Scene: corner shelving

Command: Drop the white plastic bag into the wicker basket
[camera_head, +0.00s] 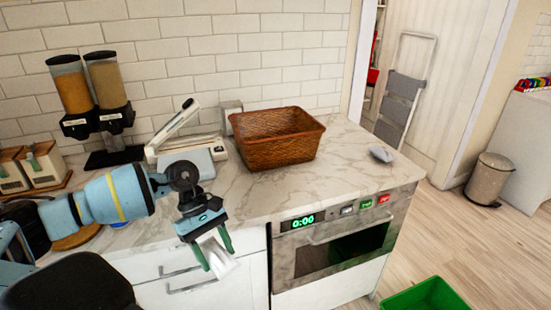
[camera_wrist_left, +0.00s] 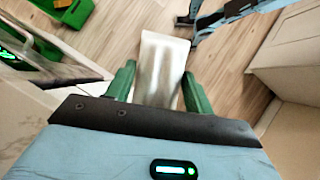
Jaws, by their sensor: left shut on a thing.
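The wicker basket (camera_head: 276,140) is brown and rectangular and stands upright on the marble counter, and looks empty as far as its inside shows. My left gripper (camera_head: 216,259) is in front of the counter's front edge, to the left of the basket and lower in the picture. It is shut on the white plastic bag (camera_head: 218,254), which hangs between its green fingers. In the left wrist view the bag (camera_wrist_left: 161,68) sticks out past the fingers of the gripper (camera_wrist_left: 157,85), above the wood floor. My right gripper is not seen in the head view.
A white appliance (camera_head: 190,158) stands left of the basket, with a cereal dispenser (camera_head: 95,100) farther left. A small grey object (camera_head: 381,154) lies right of the basket. An oven (camera_head: 335,250) is under the counter. A green bin (camera_head: 425,295) is on the floor. Counter in front of the basket is clear.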

